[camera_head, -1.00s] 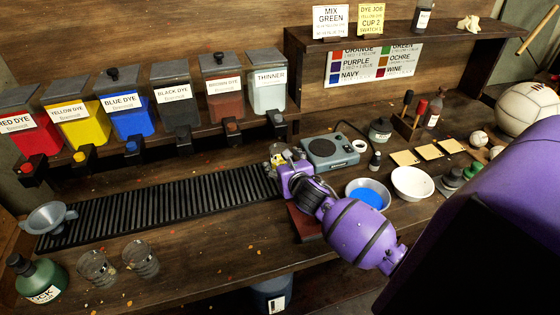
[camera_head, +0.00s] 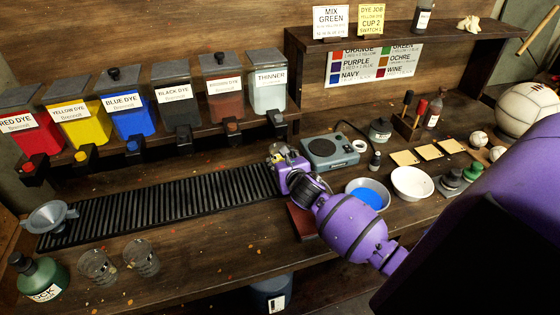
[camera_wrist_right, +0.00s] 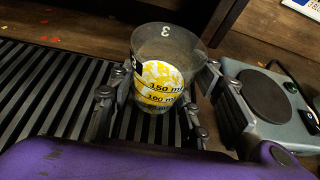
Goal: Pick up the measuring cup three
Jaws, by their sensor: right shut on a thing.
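My right gripper (camera_head: 280,158) is shut on the cup. In the head view the gripper and wrist hide most of the cup. My left gripper is not in view.
A grey hot plate (camera_head: 331,151) stands just right of the cup. Dye dispensers (camera_head: 178,105) line the back above the grate (camera_head: 150,205). Two clear cups (camera_head: 97,266) stand front left. A blue-filled bowl (camera_head: 368,193) and a white bowl (camera_head: 412,183) are at right.

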